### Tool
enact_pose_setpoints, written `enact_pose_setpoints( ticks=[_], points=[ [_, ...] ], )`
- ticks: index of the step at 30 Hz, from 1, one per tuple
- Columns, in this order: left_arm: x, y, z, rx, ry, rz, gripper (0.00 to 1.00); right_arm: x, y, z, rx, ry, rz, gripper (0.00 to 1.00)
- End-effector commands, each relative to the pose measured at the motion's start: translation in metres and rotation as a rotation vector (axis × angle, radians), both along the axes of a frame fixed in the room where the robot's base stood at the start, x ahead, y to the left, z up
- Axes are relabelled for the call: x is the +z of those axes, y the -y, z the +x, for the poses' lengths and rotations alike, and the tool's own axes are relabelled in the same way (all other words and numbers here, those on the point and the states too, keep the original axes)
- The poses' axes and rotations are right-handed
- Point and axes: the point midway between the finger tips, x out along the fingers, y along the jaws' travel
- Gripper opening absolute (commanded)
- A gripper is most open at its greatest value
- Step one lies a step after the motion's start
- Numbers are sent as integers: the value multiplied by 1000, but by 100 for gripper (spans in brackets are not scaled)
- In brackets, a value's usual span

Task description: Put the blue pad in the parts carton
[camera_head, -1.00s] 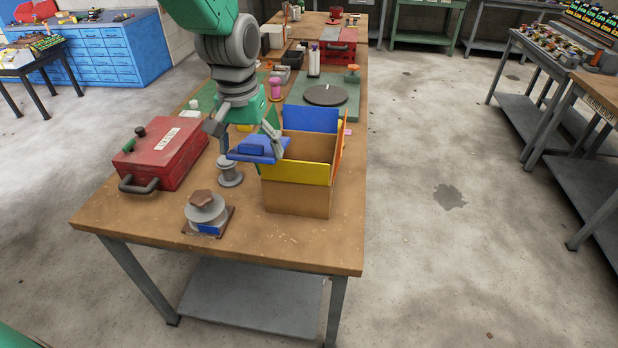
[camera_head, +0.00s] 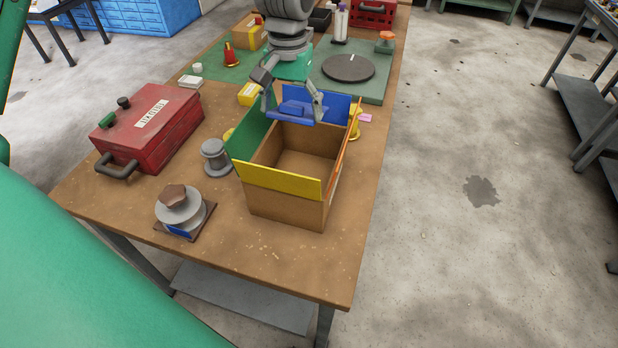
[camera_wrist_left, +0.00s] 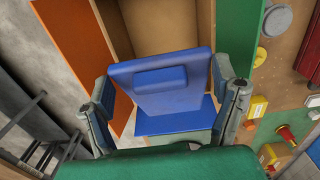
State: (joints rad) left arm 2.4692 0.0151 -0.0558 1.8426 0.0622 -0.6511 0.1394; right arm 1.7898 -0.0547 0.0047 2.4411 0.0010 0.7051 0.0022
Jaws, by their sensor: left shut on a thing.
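The blue pad (camera_head: 298,112), a flat plate with a raised block, is in my left gripper (camera_head: 293,104). The gripper is shut on it, a finger at each side. In the left wrist view the pad (camera_wrist_left: 160,82) lies between the fingers of the left gripper (camera_wrist_left: 165,95). The parts carton (camera_head: 285,206) stands open on the bench, its visible inside empty. Its flaps are yellow in front, green left, blue at the back and orange right. The pad is above the carton's back part, in front of the blue flap. My right gripper is not in view.
A red toolbox (camera_head: 150,128) lies to the left. A grey spool (camera_head: 215,157) stands beside the carton, and a stacked grey part (camera_head: 181,210) sits nearer the front. A dark turntable disc (camera_head: 348,68) is behind the carton. The bench front is mostly clear.

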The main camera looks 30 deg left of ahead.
Motion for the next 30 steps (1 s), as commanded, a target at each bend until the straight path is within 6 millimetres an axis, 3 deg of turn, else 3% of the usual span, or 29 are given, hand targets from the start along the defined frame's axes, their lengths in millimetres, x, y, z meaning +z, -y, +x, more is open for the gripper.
enact_pose_setpoints(
  ticks=[1, 3, 12, 30],
  points=[
    [-17, 0, 0, 0, -5, -1, 61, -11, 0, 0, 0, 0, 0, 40],
    [-31, 0, -1, 0, -10, -2, 61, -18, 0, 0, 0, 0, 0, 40],
    [-83, 0, -2, 0, -24, -7, 61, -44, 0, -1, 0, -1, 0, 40],
    [-165, 0, -3, 0, -30, -8, 61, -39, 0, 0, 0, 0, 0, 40]
  ],
)
